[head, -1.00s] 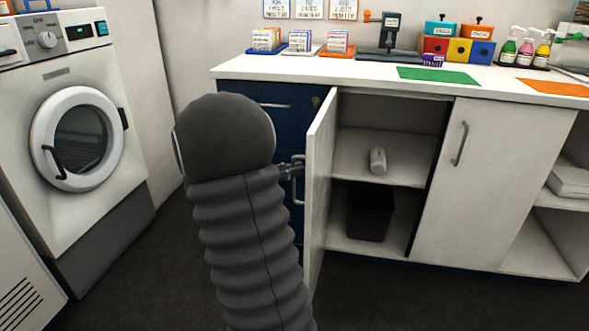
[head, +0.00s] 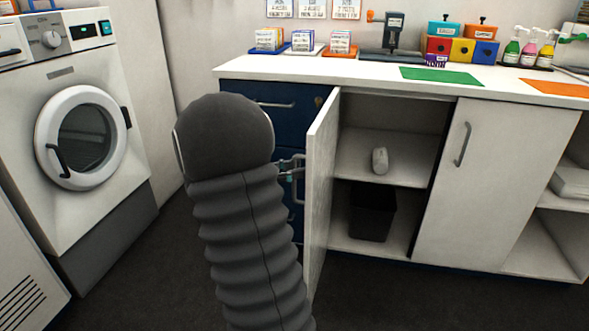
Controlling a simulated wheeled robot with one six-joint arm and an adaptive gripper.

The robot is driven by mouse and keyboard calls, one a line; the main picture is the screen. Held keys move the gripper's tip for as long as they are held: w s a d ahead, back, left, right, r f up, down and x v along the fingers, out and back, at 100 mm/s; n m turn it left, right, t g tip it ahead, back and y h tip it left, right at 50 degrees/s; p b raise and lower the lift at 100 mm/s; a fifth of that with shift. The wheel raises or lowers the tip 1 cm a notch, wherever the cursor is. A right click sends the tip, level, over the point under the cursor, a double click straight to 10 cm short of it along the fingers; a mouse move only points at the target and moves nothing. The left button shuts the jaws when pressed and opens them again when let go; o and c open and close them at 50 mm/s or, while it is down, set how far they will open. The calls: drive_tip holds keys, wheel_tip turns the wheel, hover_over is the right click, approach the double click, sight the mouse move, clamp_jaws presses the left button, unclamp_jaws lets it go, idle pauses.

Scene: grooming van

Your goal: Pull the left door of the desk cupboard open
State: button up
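The left door (head: 319,190) of the desk cupboard is swung wide open toward me and seen nearly edge-on. Its bar handle (head: 299,188) is on the face turned to the left. My gripper (head: 292,167) is at the upper part of this handle, mostly hidden behind my dark arm. I cannot tell whether its fingers are closed on the handle. The opened compartment shows a shelf (head: 350,160) with a small white roll (head: 380,160) on it and a black bin (head: 372,213) below.
The right cupboard door (head: 485,180) is shut. Blue drawers (head: 265,92) stand left of the open door. A white washing machine (head: 85,140) stands at the left. The dark floor (head: 400,300) in front of the cupboard is clear.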

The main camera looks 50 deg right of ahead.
drive_tip(key=v, duration=1.1)
drive_tip(key=shift+w+a, duration=0.2)
drive_tip(key=shift+a, duration=0.15)
